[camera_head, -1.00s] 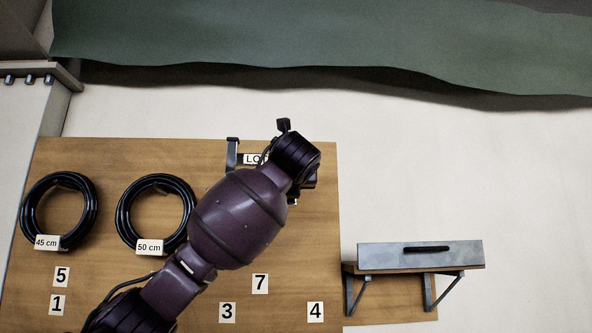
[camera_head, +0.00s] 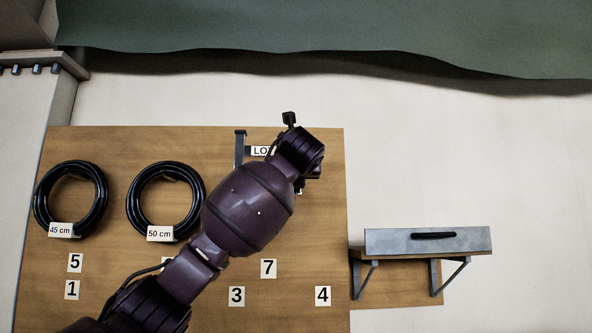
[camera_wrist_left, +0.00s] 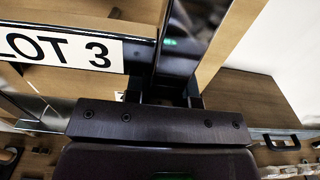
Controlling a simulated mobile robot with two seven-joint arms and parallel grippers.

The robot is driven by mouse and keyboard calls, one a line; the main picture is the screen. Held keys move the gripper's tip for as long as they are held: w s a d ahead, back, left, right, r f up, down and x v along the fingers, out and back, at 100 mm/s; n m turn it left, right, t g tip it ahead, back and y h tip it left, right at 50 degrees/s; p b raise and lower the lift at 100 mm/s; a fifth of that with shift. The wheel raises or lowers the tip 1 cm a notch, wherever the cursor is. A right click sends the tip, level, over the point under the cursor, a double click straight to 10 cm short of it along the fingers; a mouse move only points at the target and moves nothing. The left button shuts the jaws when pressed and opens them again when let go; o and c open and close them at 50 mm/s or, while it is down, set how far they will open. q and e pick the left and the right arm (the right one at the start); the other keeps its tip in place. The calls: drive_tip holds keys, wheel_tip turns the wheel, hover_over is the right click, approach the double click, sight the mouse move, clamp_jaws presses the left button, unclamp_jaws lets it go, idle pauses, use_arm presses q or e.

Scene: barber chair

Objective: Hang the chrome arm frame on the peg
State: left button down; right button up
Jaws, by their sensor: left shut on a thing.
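My left arm reaches up across the wooden board in the head view, and its wrist hides the left gripper there. In the left wrist view my left gripper (camera_wrist_left: 166,98) is shut on a shiny, dark-reflecting bar, which I take for the chrome arm frame (camera_wrist_left: 182,42). The bar runs up from between the fingers, and the rest of the frame is out of sight. A "LOT 3" label (camera_wrist_left: 60,50) is beside it at the left; part of this label (camera_head: 261,151) shows behind the wrist in the head view. I cannot make out the peg. My right gripper is not in view.
The wooden board (camera_head: 110,143) carries two black hose coils, marked 45 cm (camera_head: 72,165) and 50 cm (camera_head: 165,166), and several number tags. A dark bracket (camera_head: 240,150) stands near its top edge. A grey box (camera_head: 385,241) sits on a bracketed shelf at the right.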

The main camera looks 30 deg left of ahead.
use_arm(q)
drive_tip(key=f+p+x, duration=0.2)
drive_tip(key=p+x, duration=0.1)
drive_tip(key=x, duration=0.6)
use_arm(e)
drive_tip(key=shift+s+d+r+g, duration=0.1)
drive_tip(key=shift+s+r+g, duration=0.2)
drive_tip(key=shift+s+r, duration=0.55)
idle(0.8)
use_arm(q)
drive_tip(key=shift+w, duration=0.1)
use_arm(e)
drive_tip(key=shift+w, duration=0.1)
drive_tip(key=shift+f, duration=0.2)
